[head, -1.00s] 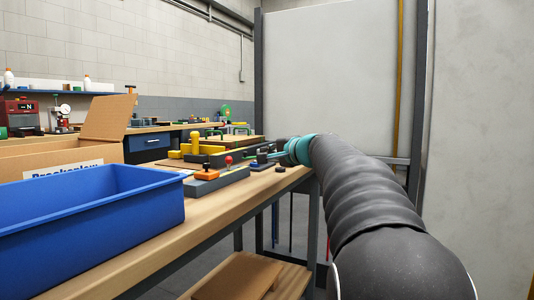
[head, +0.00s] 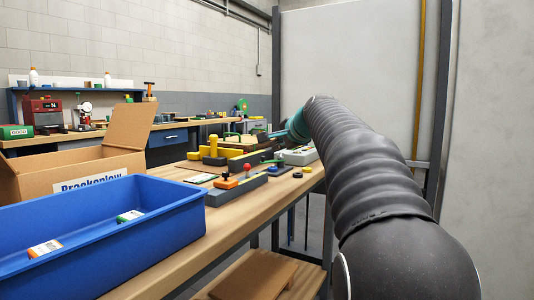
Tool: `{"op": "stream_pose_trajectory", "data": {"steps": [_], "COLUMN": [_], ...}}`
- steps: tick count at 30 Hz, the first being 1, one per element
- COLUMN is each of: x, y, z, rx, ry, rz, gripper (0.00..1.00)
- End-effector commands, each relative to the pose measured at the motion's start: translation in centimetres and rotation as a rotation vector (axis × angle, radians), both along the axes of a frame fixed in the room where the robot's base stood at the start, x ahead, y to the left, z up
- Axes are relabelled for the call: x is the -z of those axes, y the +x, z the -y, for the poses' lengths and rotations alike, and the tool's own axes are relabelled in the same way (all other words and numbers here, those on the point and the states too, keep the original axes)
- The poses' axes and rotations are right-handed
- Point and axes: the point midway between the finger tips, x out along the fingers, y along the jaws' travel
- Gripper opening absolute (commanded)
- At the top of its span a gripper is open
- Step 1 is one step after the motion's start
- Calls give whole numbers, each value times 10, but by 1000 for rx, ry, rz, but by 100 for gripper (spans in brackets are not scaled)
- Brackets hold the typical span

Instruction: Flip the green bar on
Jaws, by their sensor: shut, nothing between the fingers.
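Small green bar-shaped handles (head: 232,136) show at the far end of the workbench, behind the yellow parts. They are too small to tell which is the green bar or how it is set. My gripper (head: 272,134), at the end of the teal wrist, is small and seen from behind, above the bench's far right part. It is shut with nothing visible in it. A pale grey box (head: 298,156) lies below the wrist, and my arm hides part of that area.
A blue bin (head: 100,245) with two small boxes inside stands at the front left, beside an open cardboard box (head: 30,180). A grey block with an orange knob and a red ball lever (head: 236,188) is mid-bench. Bare wood (head: 215,247) runs along the right edge.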

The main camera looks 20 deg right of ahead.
Motion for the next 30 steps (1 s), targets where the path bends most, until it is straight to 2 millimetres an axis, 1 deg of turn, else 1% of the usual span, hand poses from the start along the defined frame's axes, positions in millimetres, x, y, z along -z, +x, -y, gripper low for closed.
{"op": "stream_pose_trajectory", "data": {"steps": [3, 5, 12, 22, 26, 30], "x": [2, 4, 5, 6, 11, 20], "y": [-4, -5, -6, -4, 4, 23], "z": [9, 11, 12, 12, 11, 12], "rx": [68, 94, 130, 130, 129, 129], "ry": [47, 75, 150, 151, 151, 151], "rz": [-30, -40, -46, -46, -47, -47], "gripper": [0, 0, 0, 0, 0, 0]}}
